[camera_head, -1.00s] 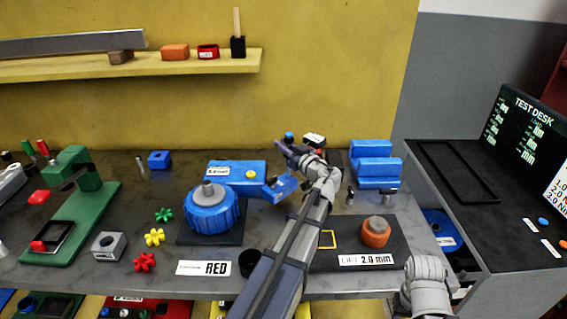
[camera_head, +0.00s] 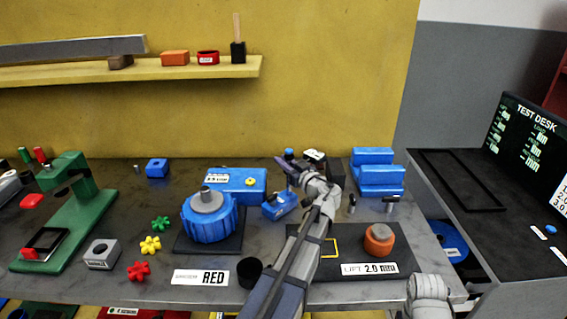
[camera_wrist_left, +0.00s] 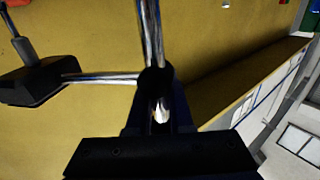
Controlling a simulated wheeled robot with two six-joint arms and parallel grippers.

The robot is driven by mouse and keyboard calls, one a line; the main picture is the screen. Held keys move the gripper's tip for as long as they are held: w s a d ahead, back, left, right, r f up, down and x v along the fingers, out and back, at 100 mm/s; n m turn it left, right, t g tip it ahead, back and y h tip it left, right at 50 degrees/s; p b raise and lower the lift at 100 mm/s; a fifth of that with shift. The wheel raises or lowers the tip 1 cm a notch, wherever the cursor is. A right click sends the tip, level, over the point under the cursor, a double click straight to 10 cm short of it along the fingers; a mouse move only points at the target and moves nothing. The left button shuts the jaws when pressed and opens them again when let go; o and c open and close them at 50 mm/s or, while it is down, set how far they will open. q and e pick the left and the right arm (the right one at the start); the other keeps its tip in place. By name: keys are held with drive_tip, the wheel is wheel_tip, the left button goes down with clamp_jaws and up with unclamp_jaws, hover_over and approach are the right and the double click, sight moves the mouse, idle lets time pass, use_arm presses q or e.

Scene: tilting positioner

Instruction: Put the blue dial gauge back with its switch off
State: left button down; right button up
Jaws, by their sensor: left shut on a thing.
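The blue dial gauge has a labelled blue base (camera_head: 280,206), which shows below my left gripper (camera_head: 292,168) in the head view. A pale-faced part (camera_head: 314,155) and a small blue knob (camera_head: 289,153) show above the gripper. My left gripper is shut on the gauge's stand. In the left wrist view, chrome rods (camera_wrist_left: 150,35) meet at a black clamp right at the gripper (camera_wrist_left: 160,118), and a dark gauge body (camera_wrist_left: 35,82) is at the left. The switch's position is too small to tell. It is unclear whether the base touches the table. My right gripper is out of view.
The blue positioner (camera_head: 208,222) stands left of the gauge base. A dark mat (camera_head: 335,275) with an orange part (camera_head: 379,241) lies at the right. A blue stepped block (camera_head: 375,175) is behind it.

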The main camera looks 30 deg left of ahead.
use_arm(q)
drive_tip(key=c, duration=0.8)
unclamp_jaws()
drive_tip(key=v, duration=1.2)
drive_tip(key=shift+r, duration=0.1)
